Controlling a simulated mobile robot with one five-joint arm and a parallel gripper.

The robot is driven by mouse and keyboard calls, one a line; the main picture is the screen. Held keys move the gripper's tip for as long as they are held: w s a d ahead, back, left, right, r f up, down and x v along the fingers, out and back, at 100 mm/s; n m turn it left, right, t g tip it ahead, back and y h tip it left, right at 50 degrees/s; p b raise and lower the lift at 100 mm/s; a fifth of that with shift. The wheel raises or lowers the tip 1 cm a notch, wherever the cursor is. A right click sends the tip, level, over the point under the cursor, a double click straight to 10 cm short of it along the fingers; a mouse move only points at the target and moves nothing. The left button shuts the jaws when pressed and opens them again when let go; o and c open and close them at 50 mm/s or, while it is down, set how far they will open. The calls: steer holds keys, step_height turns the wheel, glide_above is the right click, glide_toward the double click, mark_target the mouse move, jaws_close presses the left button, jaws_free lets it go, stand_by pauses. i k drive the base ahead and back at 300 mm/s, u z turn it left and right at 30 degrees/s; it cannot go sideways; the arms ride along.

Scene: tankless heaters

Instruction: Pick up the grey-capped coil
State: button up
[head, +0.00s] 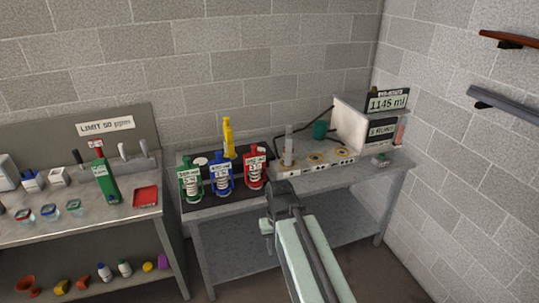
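I cannot make out for certain which thing is the grey-capped coil. Three labelled holders with pale coil-like parts stand in a row on the dark mat of the right bench: a green one (190,181), a blue one (222,176) and a red one (254,168). A slim pale grey upright cylinder (288,147) stands to their right, at the left end of a pale panel. My gripper (276,191) is at the bench's front edge, right of and nearer than the red holder. Its fingers are too small and dark to tell apart.
A yellow bottle (228,137) stands behind the holders. The left bench (105,205) holds a red tray (146,196) and a green box (106,183). Two shelves jut from the right wall.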

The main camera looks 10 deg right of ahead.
mark_target(289, 145)
steer(key=u, duration=1.1)
steer(key=i, duration=0.55)
steer(key=z, duration=0.05)
